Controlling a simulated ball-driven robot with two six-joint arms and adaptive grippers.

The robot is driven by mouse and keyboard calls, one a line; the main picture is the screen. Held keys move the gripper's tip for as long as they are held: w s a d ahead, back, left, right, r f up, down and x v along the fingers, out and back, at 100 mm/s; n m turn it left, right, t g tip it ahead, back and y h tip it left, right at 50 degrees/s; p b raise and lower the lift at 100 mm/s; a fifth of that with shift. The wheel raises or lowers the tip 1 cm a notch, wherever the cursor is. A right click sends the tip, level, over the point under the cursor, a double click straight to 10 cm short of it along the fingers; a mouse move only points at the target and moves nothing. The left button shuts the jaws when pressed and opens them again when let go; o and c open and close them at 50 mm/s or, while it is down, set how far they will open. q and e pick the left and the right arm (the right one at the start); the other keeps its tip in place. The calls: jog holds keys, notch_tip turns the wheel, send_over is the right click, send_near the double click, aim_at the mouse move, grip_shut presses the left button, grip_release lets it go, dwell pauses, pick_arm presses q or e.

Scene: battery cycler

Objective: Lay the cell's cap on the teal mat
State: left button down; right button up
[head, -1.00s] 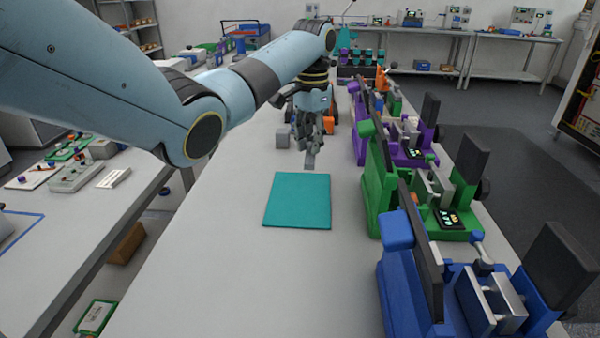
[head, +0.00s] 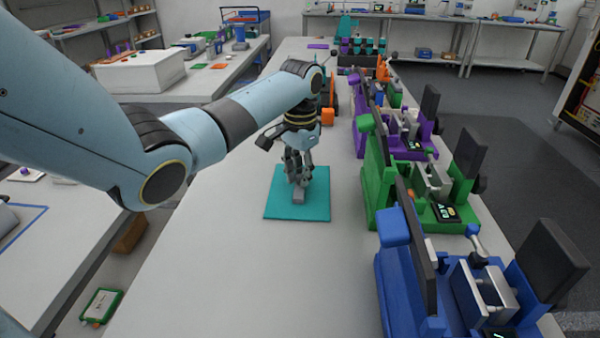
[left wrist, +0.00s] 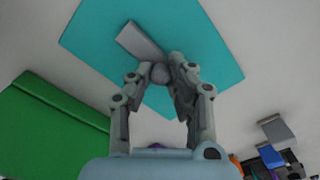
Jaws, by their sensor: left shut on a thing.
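The teal mat (head: 278,208) lies flat on the white bench, and it also fills the top of the left wrist view (left wrist: 90,40). My left gripper (head: 298,181) is over the mat, pointing down. It is shut on the cap (head: 299,197), a small grey bar-shaped piece with a round knob. In the left wrist view, my left fingertips (left wrist: 160,76) pinch the knob, and the grey bar of the cap (left wrist: 140,42) sticks out beyond them over the mat. I cannot tell whether the cap touches the mat. My right gripper is not in view.
Blue (head: 408,290), green (head: 378,190) and purple (head: 362,135) cycler stations line the bench's right side. A grey block (left wrist: 277,131) stands off the mat in the left wrist view. The bench in front of the mat is clear.

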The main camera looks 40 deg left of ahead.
aim_at(300, 176)
pick_arm(q)
jog(key=c, duration=1.2)
grip_release()
jog(key=shift+c, duration=0.2)
notch_tip(300, 176, up, 12)
